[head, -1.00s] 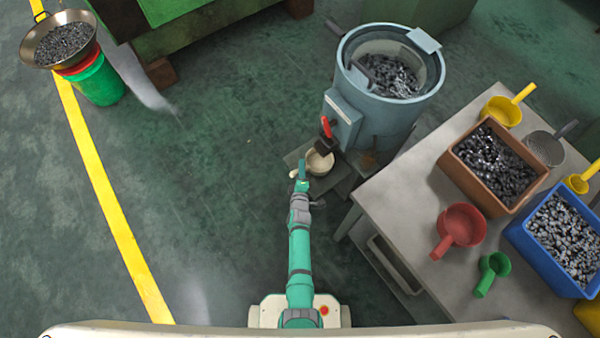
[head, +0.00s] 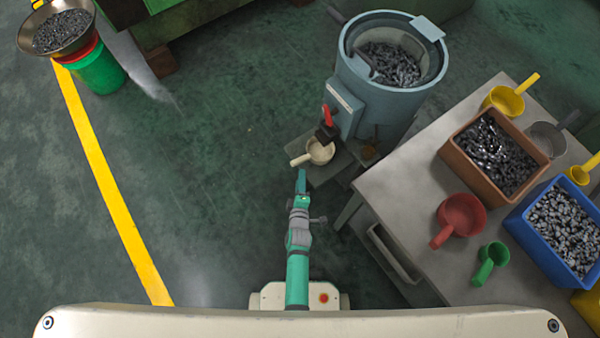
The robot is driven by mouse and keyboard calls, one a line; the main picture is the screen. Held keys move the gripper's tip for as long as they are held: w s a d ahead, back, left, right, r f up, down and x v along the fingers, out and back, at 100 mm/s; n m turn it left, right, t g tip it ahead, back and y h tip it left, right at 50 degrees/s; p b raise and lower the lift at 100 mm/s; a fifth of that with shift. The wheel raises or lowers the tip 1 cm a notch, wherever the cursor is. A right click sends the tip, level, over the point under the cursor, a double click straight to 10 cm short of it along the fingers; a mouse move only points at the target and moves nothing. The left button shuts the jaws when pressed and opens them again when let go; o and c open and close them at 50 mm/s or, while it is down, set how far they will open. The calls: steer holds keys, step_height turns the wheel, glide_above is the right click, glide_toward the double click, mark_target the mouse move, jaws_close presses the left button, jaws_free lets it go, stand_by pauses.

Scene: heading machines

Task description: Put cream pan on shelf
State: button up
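The cream pan (head: 320,151) sits on a dark grey plate (head: 328,172) at the foot of the blue-grey machine (head: 378,105), just below its red-handled spout (head: 326,120). The pan's handle points to the lower left. My gripper (head: 301,174) is just below the handle in the picture, with a small gap visible between them. Seen from above, its fingers overlap, so I cannot tell whether they are open or shut. Nothing visible is held in it. I cannot make out for certain which surface is the shelf.
A grey table (head: 400,190) at right bears a brown bin (head: 462,165), a blue bin (head: 530,240), a red pan (head: 461,214) and a green scoop (head: 491,262). A green bucket (head: 100,72) stands at far left.

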steer(key=s+r+m+t, duration=0.1)
steer(key=s+r+m, duration=0.8)
steer(key=s+r, duration=0.75)
steer(key=s+r+m, duration=0.3)
steer(key=s+r, duration=0.2)
steer(key=r, duration=0.3)
steer(key=s+r+m+t, duration=0.1)
steer(key=s+r+m, duration=0.2)
steer(key=s+r, duration=0.2)
step_height(320, 180, up, 4)
steer(key=shift+f+m, duration=0.1)
steer(key=shift+m, duration=0.2)
